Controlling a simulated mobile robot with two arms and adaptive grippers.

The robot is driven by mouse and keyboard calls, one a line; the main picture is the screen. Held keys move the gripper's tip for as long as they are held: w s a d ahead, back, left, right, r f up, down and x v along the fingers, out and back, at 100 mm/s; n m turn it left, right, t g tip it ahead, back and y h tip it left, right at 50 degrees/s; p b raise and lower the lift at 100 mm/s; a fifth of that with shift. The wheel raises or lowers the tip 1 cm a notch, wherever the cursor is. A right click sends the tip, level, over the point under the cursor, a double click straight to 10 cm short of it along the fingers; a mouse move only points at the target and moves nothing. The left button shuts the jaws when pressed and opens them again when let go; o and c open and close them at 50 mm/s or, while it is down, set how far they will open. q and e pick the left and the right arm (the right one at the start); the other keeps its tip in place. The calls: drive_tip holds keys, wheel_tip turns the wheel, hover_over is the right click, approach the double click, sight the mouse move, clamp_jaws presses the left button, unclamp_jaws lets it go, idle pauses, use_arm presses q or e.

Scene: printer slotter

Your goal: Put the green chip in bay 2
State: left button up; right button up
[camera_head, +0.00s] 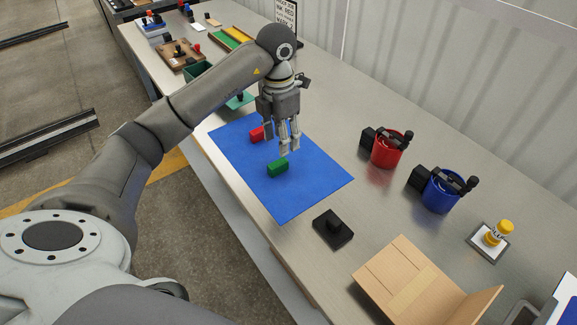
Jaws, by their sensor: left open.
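The green chip (278,168), a small green block, lies on the blue mat (315,182). My left gripper (283,148) points down just above and behind the green chip. Its fingers are apart and nothing is between them. A gap to the chip seems to show, but its exact height is hard to tell. I cannot make out a marked bay 2 in this view. My right gripper is not in view.
A red block (257,133) lies on the mat near my gripper. A red cup (387,149), a blue cup (440,192) and an open cardboard box (410,280) stand to the right.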

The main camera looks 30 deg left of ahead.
use_arm(q)
drive_tip(key=shift+s+a+f, duration=0.1)
drive_tip(key=shift+a+f, duration=0.1)
drive_tip(key=shift+a, duration=0.1)
hover_over(277, 163)
drive_tip(key=f, duration=0.3)
drive_tip(key=f+p, duration=0.1)
drive_tip(key=shift+s+d+f, duration=0.2)
drive_tip(key=shift+d+f, duration=0.05)
drive_tip(key=shift+f, duration=0.1)
drive_tip(key=f, duration=0.1)
drive_tip(key=f+p, duration=0.1)
drive_tip(key=f, duration=0.2)
drive_tip(key=shift+w+a+f+p, duration=0.2)
drive_tip(key=shift+w+f+p, duration=0.05)
drive_tip(key=shift+f+p, duration=0.15)
drive_tip(key=shift+f, duration=0.45)
drive_tip(key=c, duration=0.9)
drive_tip(key=shift+c, duration=0.5)
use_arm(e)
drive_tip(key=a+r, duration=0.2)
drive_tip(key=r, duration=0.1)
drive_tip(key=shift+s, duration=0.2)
use_arm(q)
drive_tip(key=shift+r, duration=0.1)
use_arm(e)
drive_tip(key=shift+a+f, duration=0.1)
